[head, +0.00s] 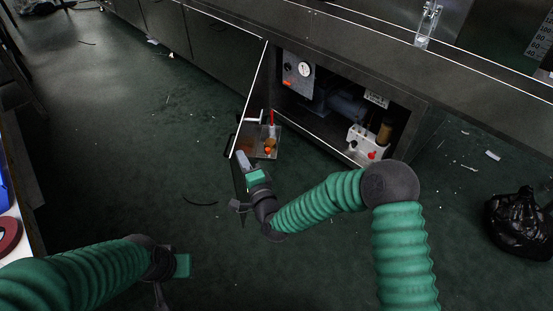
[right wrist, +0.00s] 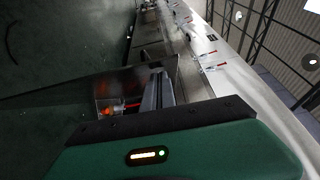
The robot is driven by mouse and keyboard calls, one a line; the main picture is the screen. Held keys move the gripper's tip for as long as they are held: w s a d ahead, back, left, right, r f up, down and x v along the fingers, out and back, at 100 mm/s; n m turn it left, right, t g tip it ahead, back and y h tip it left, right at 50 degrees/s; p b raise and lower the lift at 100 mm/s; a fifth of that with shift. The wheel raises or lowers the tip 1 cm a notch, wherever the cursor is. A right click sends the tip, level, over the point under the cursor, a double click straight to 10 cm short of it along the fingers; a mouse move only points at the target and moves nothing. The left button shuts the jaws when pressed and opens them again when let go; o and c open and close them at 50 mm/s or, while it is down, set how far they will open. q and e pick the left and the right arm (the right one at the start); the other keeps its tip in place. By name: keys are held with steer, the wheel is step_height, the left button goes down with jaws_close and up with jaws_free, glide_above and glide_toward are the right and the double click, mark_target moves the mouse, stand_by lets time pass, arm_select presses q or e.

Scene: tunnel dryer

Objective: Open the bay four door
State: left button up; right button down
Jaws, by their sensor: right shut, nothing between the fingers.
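A dark cabinet door (head: 258,95) with a pale edge stands swung out from the low bench front, and the bay (head: 335,110) behind it is open. I cannot read a bay number. My right gripper (head: 242,158) is shut and empty at the door's lower outer end; I cannot tell whether it touches the door. In the right wrist view its fingers (right wrist: 157,92) point forward beside a panel with red and orange items near it. My left gripper (head: 165,285) hangs at the lower left, away from the door; its fingers are too unclear to read.
Inside the bay are a gauge panel (head: 298,72), a dark pump-like unit (head: 345,103) and a white box (head: 368,142). A tray (head: 270,152) with small items sits by the door. A black bag (head: 515,215) lies at right. The green floor at left is mostly clear.

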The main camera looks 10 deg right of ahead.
steer(key=w+a+b, duration=0.1)
steer(key=w+a, duration=0.1)
steer(key=a, duration=0.6)
steer(key=w+a+b, duration=0.1)
steer(key=w+a, duration=0.2)
steer(key=a, duration=0.5)
steer(key=shift+w+a+b, duration=0.15)
steer(key=shift+a+b, duration=0.15)
steer(key=shift+a, duration=0.05)
